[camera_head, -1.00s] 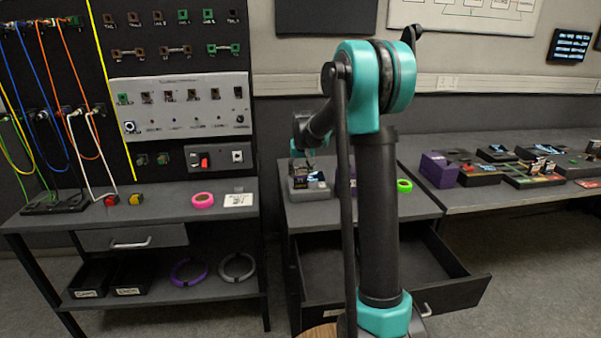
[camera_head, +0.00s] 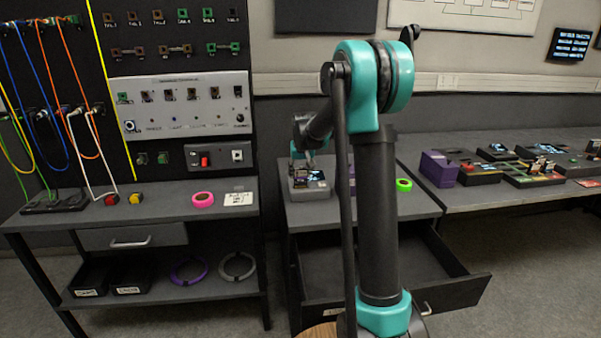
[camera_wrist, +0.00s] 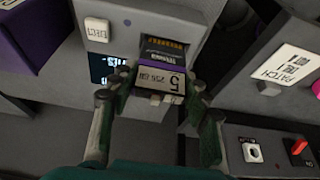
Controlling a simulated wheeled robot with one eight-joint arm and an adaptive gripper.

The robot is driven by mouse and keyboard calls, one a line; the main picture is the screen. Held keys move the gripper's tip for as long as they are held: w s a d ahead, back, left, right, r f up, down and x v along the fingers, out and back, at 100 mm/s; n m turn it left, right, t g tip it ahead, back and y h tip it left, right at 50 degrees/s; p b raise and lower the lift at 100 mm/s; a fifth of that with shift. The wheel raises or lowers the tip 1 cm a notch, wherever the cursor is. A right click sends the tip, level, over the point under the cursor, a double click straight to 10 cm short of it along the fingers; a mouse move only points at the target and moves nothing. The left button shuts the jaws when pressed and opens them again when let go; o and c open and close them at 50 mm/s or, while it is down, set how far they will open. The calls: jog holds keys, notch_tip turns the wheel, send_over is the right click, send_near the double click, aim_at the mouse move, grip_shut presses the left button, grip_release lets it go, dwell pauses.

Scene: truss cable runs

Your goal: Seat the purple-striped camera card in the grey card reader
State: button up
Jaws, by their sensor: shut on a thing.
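The grey card reader (camera_head: 312,192) stands on the left part of the drawer cabinet's top. In the wrist view the reader (camera_wrist: 140,16) shows a white button and a small lit screen. The camera card (camera_wrist: 158,80), with a pale label reading 256 GB and a purple band, lies over the reader's dark slot area. My gripper (camera_wrist: 158,90) is shut on the card, one finger at each side. I cannot tell how deep the card sits. In the head view my gripper (camera_head: 302,163) is over the reader, with the card small and unclear.
A purple block (camera_head: 438,169) and several dark devices are on the right bench. A green tape ring (camera_head: 404,185) lies right of my arm. The left bench holds a pink tape ring (camera_head: 203,199) and a white label (camera_head: 239,199). The cabinet drawer (camera_head: 400,270) is open.

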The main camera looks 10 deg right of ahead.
jog(key=shift+f, duration=1.2)
dwell(1.6)
jog(key=o, duration=1.6)
jog(key=shift+c, duration=0.2)
jog(key=shift+r, duration=3.75)
